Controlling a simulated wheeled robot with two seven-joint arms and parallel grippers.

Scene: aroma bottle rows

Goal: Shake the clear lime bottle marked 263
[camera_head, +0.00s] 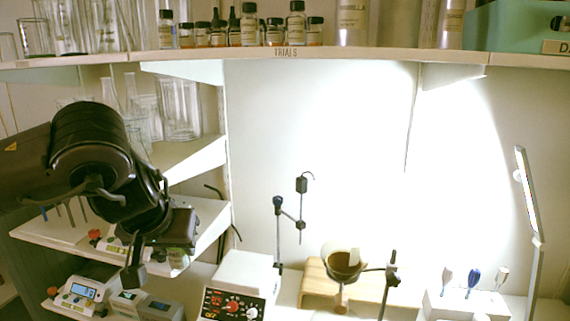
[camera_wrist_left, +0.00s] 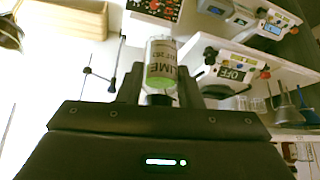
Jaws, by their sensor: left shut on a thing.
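My left gripper (camera_head: 160,250) hangs at the left of the head view, in front of the lower side shelf. It is shut on the lime bottle (camera_wrist_left: 160,62), which sits between its two fingers in the left wrist view. The bottle is clear, with green at its near end and a pale label that reads LIME and what looks like 263. In the head view a small greenish part of the bottle (camera_head: 178,257) shows beside the fingers; the rest is hidden by the gripper. My right gripper is in neither view.
A high shelf marked TRIALS (camera_head: 340,55) carries a row of small bottles. Glassware and instruments fill the left shelves. The bright middle is open.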

